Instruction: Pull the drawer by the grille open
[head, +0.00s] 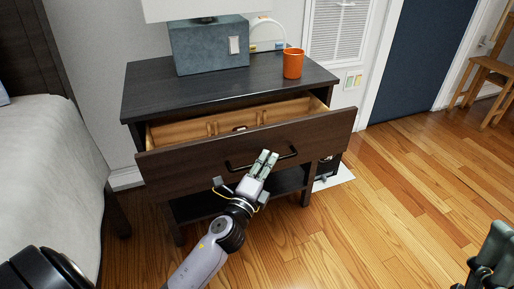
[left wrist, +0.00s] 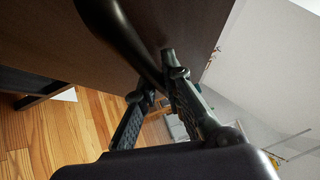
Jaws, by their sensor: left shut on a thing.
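The dark brown nightstand (head: 140,92) has its wide drawer (head: 190,162) pulled out, and the pale wooden inside shows. The black bar handle (head: 290,154) runs across the drawer front. In the left wrist view the handle (left wrist: 122,36) passes between the fingers (left wrist: 160,84), close under the drawer front (left wrist: 190,22). The white grille (head: 338,30) is on the wall behind, right of the nightstand. My right gripper (head: 492,258) shows partly at the lower right, away from the drawer; its jaw opening is unclear.
An orange cup (head: 292,64) and a lamp with a blue-grey base (head: 208,46) stand on the nightstand top. A small dark item (head: 240,128) lies in the drawer. The bed (head: 50,170) is at left. The wooden floor (head: 400,200) at right is clear.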

